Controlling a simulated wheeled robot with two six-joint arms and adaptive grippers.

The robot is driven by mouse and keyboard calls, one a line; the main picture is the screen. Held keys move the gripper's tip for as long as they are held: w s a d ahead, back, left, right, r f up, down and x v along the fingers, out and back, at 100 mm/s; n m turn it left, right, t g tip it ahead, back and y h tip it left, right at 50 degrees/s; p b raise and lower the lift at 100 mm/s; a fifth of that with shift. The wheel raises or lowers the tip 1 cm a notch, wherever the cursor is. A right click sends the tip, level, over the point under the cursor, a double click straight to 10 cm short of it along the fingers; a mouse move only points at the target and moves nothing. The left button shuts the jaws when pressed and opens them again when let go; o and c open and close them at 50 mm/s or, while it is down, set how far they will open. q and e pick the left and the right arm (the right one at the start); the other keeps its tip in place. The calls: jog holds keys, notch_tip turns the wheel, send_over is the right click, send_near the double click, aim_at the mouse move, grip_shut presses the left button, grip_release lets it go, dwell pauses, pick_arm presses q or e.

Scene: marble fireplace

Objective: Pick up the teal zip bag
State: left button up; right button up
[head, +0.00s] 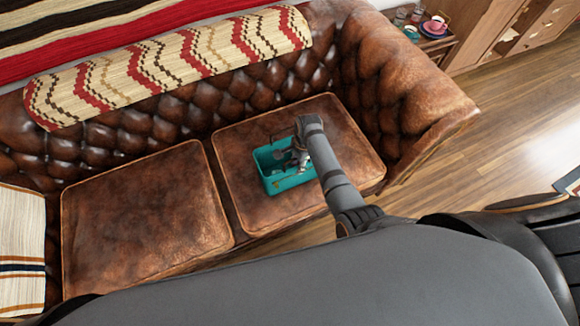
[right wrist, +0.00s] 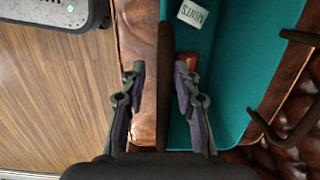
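The teal bag (head: 287,183) stands open at the top on the right seat cushion of the leather sofa, and looks like an open box. It also shows in the right wrist view (right wrist: 235,70), with a dark brown strap-like handle (right wrist: 165,75) along the near side and another handle (right wrist: 282,125) at the right. My right gripper (head: 300,155) is over the bag. In the right wrist view its two fingers (right wrist: 160,85) are apart, one each side of the near handle, without clear contact. My left gripper is not in view.
A white mints tin (right wrist: 194,13) and a partly hidden red item lie inside the bag. The sofa's right armrest (head: 410,95) and tufted back rise beside the cushion. The left seat cushion (head: 140,215) is bare. A side table with cups (head: 435,25) stands behind the armrest.

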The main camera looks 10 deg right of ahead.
jog(key=shift+w+a+f, duration=0.1)
jog(key=shift+f, duration=0.75)
grip_shut()
